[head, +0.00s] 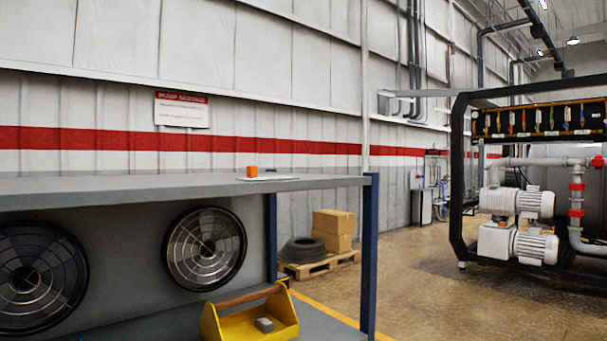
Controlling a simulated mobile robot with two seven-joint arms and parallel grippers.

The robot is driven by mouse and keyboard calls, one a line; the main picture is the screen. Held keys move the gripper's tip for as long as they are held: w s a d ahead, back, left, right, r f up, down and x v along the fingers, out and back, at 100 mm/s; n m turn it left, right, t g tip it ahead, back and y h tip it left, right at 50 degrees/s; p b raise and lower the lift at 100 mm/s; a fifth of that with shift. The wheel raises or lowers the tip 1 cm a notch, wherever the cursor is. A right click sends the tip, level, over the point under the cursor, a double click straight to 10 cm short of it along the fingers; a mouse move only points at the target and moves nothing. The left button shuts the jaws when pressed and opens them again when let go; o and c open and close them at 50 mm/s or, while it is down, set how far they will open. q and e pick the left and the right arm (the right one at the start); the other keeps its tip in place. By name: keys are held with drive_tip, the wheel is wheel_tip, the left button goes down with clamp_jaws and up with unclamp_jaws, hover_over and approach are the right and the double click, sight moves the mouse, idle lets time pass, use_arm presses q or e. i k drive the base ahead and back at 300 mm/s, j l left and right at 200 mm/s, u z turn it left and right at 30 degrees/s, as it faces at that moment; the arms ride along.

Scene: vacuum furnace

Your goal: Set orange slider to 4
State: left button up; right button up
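A dark panel with a yellow frame (592,108) is at the upper right, on the black frame of a pump skid. Several small coloured pieces, among them red, yellow and green ones, stand in a row on it. They are too small to tell which is an orange slider, and no scale numbers can be read. A small orange block (252,172) is on the grey bench top at the left, beside a flat white plate (270,178). I cannot tell whether it is part of a slider. Neither of my grippers shows.
The grey bench (130,187) fills the left front, with two round fans and a yellow tool carrier (225,324) below. A pallet (318,266) with boxes and a tire stands behind. White pumps (515,242) sit in the skid. The floor between bench and skid is clear.

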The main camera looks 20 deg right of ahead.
sight(252, 171)
drive_tip(key=i+l+z, duration=0.25)
drive_tip(key=i+z, duration=0.25)
drive_tip(key=i, duration=0.15)
drive_tip(key=i+l+u, duration=0.15)
drive_tip(key=l+u, duration=0.2)
drive_tip(key=i+l+u, duration=0.1)
drive_tip(key=l+u, duration=0.6)
drive_tip(key=l, duration=0.15)
